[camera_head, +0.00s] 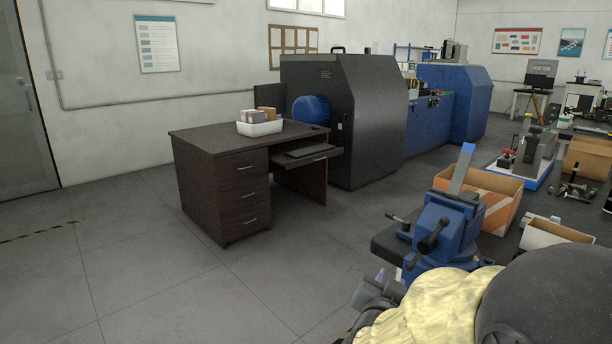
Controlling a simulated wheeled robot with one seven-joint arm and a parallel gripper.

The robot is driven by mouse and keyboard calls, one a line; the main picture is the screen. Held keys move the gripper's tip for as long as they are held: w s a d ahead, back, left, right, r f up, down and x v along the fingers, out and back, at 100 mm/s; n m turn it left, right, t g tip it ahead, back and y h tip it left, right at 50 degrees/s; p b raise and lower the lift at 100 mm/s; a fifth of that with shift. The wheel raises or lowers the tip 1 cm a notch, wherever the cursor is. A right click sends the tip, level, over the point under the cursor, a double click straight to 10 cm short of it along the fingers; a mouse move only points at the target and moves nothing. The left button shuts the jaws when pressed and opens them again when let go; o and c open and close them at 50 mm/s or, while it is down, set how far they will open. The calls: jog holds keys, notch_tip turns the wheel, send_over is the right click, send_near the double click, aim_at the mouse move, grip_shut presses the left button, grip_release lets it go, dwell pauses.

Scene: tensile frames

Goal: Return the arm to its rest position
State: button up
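My arm (555,295) fills the lower right corner, with a dark rounded joint and a pale yellow, rough-looking section (432,312) to its left. The arm is close to the camera and runs out of the bottom of the picture. Small grey and dark parts (373,294) show at the left end of the yellow section; I cannot tell whether they belong to my gripper. No fingertips can be made out, and nothing held can be seen.
A blue vise (440,230) stands right behind my arm. An open cardboard box (481,197) lies beyond it. A dark wood desk (222,142) with a white bin (259,128) stands left of centre, before a large black machine (368,120). The left floor is clear.

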jog(key=s+a+f+n+g+y, duration=0.1)
jog(key=a+f+n+g+y, duration=0.25)
jog(key=f, duration=0.25)
jog(key=s+d+f+n+g+y, duration=0.1)
jog(key=s+f+n+g, duration=0.1)
jog(key=s+f+g, duration=0.35)
jog(key=s+f+n+g+y, duration=0.2)
jog(key=s+f+n+g, duration=0.1)
jog(key=s, duration=0.5)
notch_tip(320, 180, up, 30)
jog(key=p, duration=3)
jog(key=shift+f, duration=0.2)
